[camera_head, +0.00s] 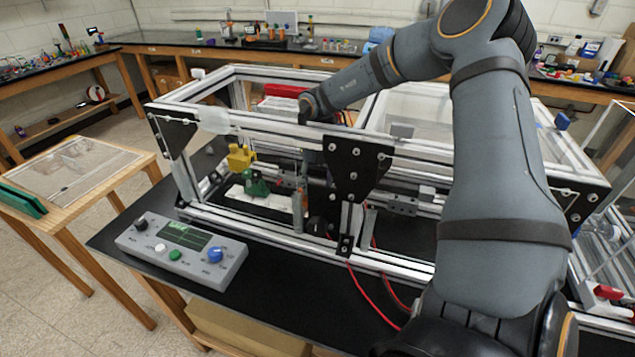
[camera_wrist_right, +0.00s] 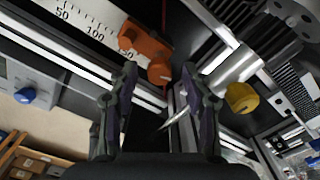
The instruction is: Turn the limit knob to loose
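An orange block (camera_wrist_right: 148,47) with a round orange knob (camera_wrist_right: 158,71) sits beside a white numbered scale in the right wrist view. I take this as the limit knob; no loose mark on it is readable. My right gripper (camera_wrist_right: 159,76) is open, and the orange knob appears between and beyond its fingertips; I cannot tell whether they touch it. In the head view my right arm reaches over the extrusion frame (camera_head: 270,127), and its gripper is mostly hidden behind the top rail and black plate. My left gripper is not in view.
A yellow knob (camera_wrist_right: 241,98) lies right of the gripper in the wrist view. A grey control box (camera_head: 147,249) with a blue knob (camera_head: 215,255) stands in front of the frame. Metal rails and a black bracket (camera_head: 352,165) crowd the arm. Red cables (camera_head: 370,299) hang below.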

